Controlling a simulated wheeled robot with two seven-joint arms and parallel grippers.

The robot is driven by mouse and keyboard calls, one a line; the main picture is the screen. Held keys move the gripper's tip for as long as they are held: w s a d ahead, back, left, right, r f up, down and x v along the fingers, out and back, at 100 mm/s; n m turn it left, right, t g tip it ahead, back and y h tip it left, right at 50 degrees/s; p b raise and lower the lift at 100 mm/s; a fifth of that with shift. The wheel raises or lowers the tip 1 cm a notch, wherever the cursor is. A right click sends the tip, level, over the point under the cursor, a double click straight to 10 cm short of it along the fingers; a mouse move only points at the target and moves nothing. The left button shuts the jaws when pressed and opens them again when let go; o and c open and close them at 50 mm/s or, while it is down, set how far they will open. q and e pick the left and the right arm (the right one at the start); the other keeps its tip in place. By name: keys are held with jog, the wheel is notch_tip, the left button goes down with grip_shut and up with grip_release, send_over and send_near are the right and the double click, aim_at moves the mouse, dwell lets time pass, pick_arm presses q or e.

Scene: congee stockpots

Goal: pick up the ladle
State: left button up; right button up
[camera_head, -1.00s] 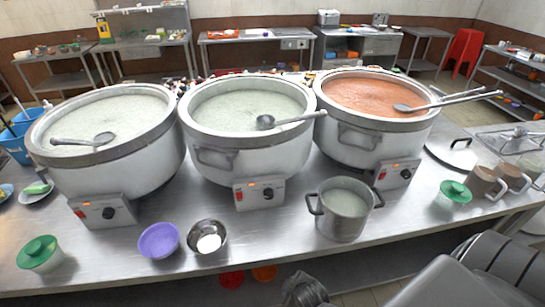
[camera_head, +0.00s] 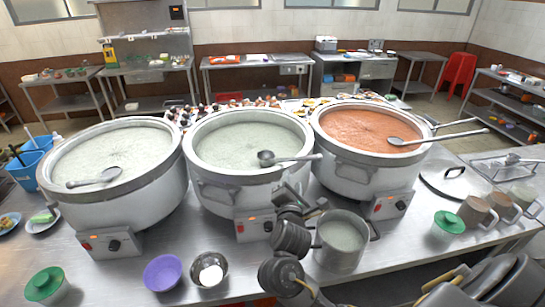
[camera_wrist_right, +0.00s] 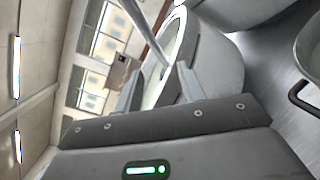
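The middle ladle (camera_head: 266,158) rests across the rim of the middle pot (camera_head: 249,181), its bowl over the congee and its handle reaching right. My right gripper (camera_head: 292,189) is in front of this pot, just below the ladle handle. In the right wrist view, my right gripper's two fingers (camera_wrist_right: 160,88) are apart, and a grey handle (camera_wrist_right: 145,32) lies ahead of and between their tips; contact is not clear. Another ladle (camera_head: 95,178) lies in the left pot, and a third (camera_head: 396,141) lies in the right pot of orange congee. My left gripper is not in view.
A small two-handled pot (camera_head: 341,240) stands close to my right forearm. A pot lid (camera_head: 456,182) and brown mugs (camera_head: 475,211) are at right.

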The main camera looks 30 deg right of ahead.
jog(key=w+d+r+h+p, duration=0.1)
jog(key=w+d+r+p, duration=0.1)
jog(key=w+d, duration=0.5)
jog(key=shift+w+d+n, duration=0.2)
jog(key=shift+w+n, duration=0.1)
jog(key=shift+w, duration=0.3)
jog(key=shift+r, duration=0.1)
jog(key=shift+c, duration=0.2)
jog(key=shift+c, duration=1.1)
grip_shut()
